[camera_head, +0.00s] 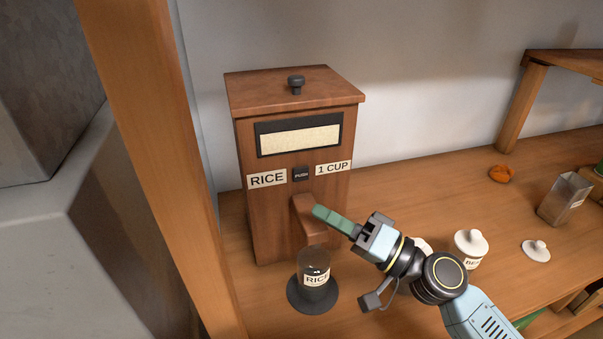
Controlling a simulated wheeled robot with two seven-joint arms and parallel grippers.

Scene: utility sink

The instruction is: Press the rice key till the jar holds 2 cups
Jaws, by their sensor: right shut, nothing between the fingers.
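The wooden rice dispenser (275,215) stands on the counter, with a "RICE" label and a "1 CUP" label. Its dark key marked "PUSH" (301,174) sits between the two labels. A glass jar labelled "RICE" (314,267) stands upright on a dark round base below the wooden spout (307,214). The jar looks dark inside; I cannot tell how much rice it holds. My right gripper (320,212) is shut and empty, its green fingertips in front of the spout, below and right of the key and above the jar. My left gripper is out of view.
A metal container (564,199) and an orange-brown item (501,174) are farther right. A wooden post (160,150) rises at the left.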

